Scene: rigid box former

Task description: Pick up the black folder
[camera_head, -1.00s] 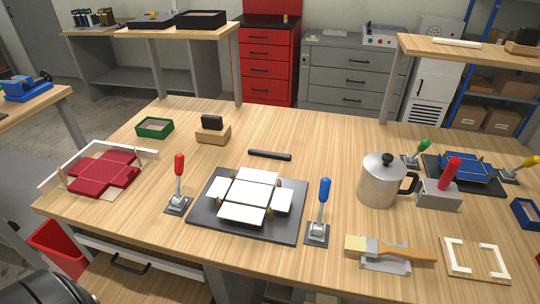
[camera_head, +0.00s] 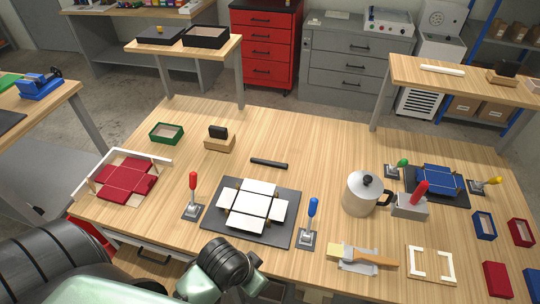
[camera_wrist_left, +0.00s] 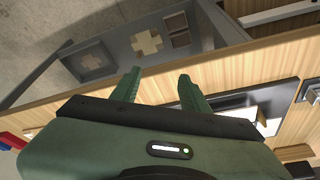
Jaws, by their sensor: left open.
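The black folder (camera_head: 269,163), a slim dark bar, lies flat on the wooden table behind the black plate with the white box blank. Nothing touches it. It cannot be made out in the left wrist view. My left arm reaches in at the bottom left of the head view, with its wrist at the table's front edge; its fingers are hidden there. In the left wrist view my left gripper (camera_wrist_left: 160,82) is open and empty, near the table's front edge and well away from the folder. My right gripper is not in view.
The black plate (camera_head: 284,237) with the white blank (camera_head: 252,205) lies between a red-handled lever (camera_head: 193,192) and a blue-handled lever (camera_head: 312,218). A wooden block (camera_head: 219,144) stands left of the folder, and a metal pot (camera_head: 358,195) stands right. The table around the folder is clear.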

